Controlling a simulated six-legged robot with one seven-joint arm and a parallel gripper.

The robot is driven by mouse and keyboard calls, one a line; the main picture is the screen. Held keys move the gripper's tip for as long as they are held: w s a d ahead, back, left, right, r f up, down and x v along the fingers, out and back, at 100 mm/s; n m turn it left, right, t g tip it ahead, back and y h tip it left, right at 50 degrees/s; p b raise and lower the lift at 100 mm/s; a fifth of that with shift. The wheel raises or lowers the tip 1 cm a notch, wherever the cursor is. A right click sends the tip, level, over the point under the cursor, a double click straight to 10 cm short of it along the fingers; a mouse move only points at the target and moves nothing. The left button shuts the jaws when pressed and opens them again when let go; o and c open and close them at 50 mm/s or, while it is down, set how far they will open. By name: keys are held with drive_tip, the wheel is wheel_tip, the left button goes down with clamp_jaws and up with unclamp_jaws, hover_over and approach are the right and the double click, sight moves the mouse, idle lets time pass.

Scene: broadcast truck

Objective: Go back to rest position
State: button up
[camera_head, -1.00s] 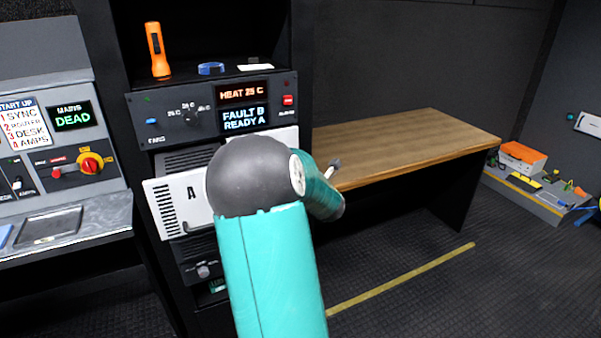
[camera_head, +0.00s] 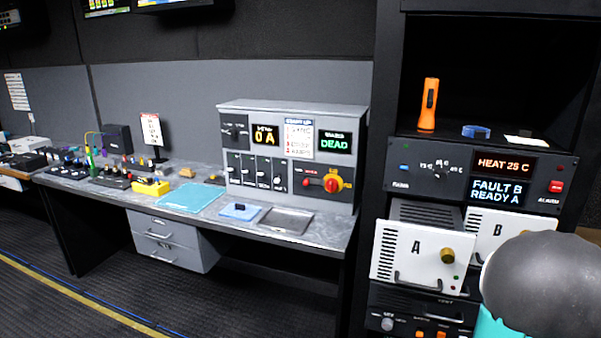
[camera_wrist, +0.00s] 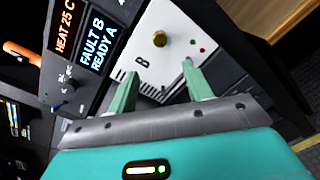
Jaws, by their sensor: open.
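In the head view my arm's dark joint is at the lower right and my gripper is out of view. Module A (camera_head: 413,252) sticks out of the rack, with its vented top showing. Module B (camera_head: 508,228) is beside it, partly hidden by my arm. The rack display (camera_head: 497,192) reads FAULT B, READY A.
Left of the rack is a grey desk (camera_head: 328,236) with a control console (camera_head: 291,110) reading MAINS DEAD. Floor in front of the desk is clear.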

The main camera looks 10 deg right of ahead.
drive_tip(key=w+a+r+m+g+y, duration=0.25)
drive_tip(key=a+m, duration=0.55)
drive_tip(key=a, duration=0.5)
drive_tip(key=w+a+r+m+g+y, duration=0.1)
drive_tip(key=w+a+m+g+y, duration=0.15)
drive_tip(key=a+m, duration=0.8)
drive_tip(key=s+a+m+g+y, duration=0.1)
drive_tip(key=s+a, duration=0.4)
drive_tip(key=a, duration=0.3)
drive_tip(key=s+a+f+m+g+y, duration=0.1)
drive_tip(key=s+a+g+y, duration=0.1)
drive_tip(key=s+a, duration=0.3)
drive_tip(key=s+a+m+g+y, duration=0.1)
drive_tip(key=s+a, duration=0.4)
drive_tip(key=a, duration=0.8)
drive_tip(key=shift+f+y, duration=0.2)
drive_tip(key=shift+y, duration=0.1)
